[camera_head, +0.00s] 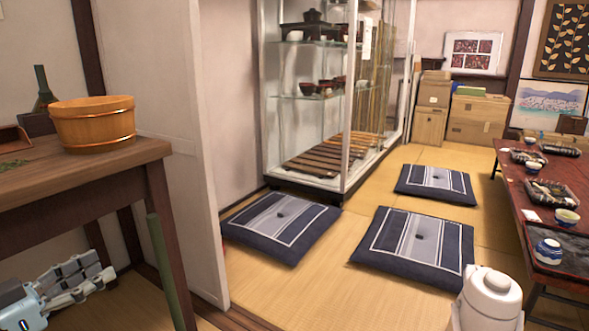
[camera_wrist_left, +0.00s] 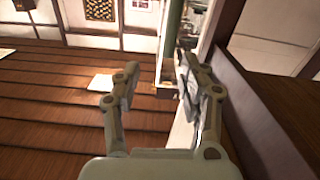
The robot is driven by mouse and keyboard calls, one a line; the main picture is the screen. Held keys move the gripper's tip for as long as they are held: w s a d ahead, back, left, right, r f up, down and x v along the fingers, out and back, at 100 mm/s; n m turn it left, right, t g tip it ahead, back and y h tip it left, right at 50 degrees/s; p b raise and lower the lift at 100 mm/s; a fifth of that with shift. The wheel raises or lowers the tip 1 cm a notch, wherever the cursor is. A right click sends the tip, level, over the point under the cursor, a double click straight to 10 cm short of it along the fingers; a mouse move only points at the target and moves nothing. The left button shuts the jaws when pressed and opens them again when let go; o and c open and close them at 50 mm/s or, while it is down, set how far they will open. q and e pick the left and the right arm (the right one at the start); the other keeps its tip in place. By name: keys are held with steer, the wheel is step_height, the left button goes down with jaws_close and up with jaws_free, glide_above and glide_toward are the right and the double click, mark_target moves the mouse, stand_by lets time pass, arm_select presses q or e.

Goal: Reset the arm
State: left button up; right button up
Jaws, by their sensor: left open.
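My left gripper (camera_head: 98,271) is at the lower left of the head view, low beside the wooden table (camera_head: 95,206) and below its top. Its two fingers are apart and nothing shows between them. In the left wrist view the open fingers (camera_wrist_left: 160,76) point forward, with a green pole (camera_wrist_left: 172,38) beyond them. My right gripper does not show in either view.
A wooden tub (camera_head: 93,128) stands on the table. The green pole (camera_head: 162,268) stands near its front leg. A white panel (camera_head: 165,130) is behind. Several cushions (camera_head: 412,245) lie on the tatami, between a glass cabinet (camera_head: 335,90) and a red low table (camera_head: 515,185).

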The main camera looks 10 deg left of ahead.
arm_select(q)
steer(key=s+d+f+n+g+y, duration=0.3)
steer(key=s+d+f+g, duration=0.15)
steer(key=s+f, duration=0.2)
steer(key=s+d+f+n+g+y, duration=0.2)
steer(key=s+d+f+g+y, duration=0.15)
steer(key=s+d+f, duration=0.35)
arm_select(e)
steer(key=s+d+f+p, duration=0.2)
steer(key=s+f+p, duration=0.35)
steer(key=p, duration=0.45)
arm_select(q)
steer(key=s+a+f+m+g+p, duration=0.1)
steer(key=s+f+g+p, duration=0.3)
steer(key=s, duration=1.2)
steer(key=s+a+f+m+g+y+p, duration=0.1)
steer(key=s+f+g+p, duration=0.3)
steer(key=s, duration=1.1)
step_height(320, 180, down, 4)
steer(key=shift+s+a+r+p, duration=0.1)
steer(key=shift+s+a+p, duration=0.3)
steer(key=shift+a+p, duration=0.35)
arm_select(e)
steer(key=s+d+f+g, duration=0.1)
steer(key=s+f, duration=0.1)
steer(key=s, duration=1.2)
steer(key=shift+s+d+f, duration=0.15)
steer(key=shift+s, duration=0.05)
